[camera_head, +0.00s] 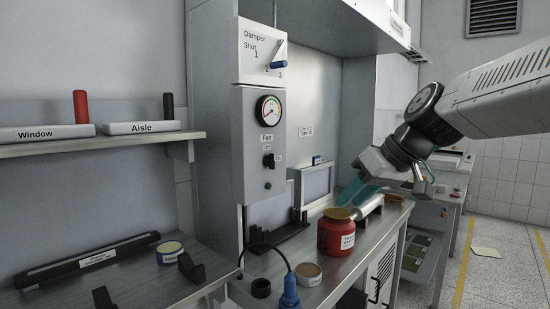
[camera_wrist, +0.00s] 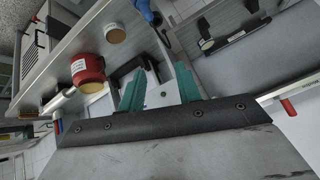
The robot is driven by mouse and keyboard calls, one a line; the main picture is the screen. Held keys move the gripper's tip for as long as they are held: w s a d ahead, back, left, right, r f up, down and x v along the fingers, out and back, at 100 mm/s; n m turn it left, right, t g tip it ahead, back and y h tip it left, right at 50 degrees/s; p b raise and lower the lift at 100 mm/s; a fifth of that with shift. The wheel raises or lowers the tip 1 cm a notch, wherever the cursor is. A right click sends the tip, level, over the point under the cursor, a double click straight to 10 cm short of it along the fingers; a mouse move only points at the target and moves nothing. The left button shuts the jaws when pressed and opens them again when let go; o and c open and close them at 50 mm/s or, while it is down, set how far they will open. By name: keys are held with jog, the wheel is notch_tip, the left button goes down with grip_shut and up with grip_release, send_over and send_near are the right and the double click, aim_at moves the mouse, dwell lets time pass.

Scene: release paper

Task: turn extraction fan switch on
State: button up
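The fan switch (camera_head: 268,160) is a small black knob on the front of the grey column (camera_head: 247,125). A "Fan" label and "Off" stand above it, and a small label is at its right. The way the knob points is too small to tell. My gripper (camera_head: 357,190) is to the right of the switch and lower in the head view, apart from it, above the bench. In the wrist view my gripper (camera_wrist: 160,88) shows two teal fingers spread apart with nothing held. I cannot make out the switch clearly in the wrist view.
A red jar (camera_head: 336,236) stands on the bench (camera_head: 320,274) just below my gripper. A blue-handled damper lever (camera_head: 277,65) and a round gauge (camera_head: 269,110) are above the switch. A black rack (camera_head: 277,236) and a blue plug with cable (camera_head: 290,292) are below.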

aim_at(274, 157)
jog(key=w+a+r+n+t+y, duration=0.15)
jog(key=w+a, duration=0.25)
jog(key=w, duration=0.5)
jog(key=w+a+r+n+t+y, duration=0.15)
jog(key=w+a, duration=0.25)
jog(key=w, duration=0.4)
jog(key=w+a+r+n+t+y, duration=0.15)
jog(key=w+a, duration=0.25)
jog(key=w, duration=0.5)
jog(key=shift+m+g, duration=0.25)
jog(key=shift+g, duration=0.1)
jog(key=x, duration=0.7)
jog(key=shift+a, duration=0.35)
jog(key=shift+c, duration=0.3)
jog(key=shift+d, duration=0.1)
grip_shut()
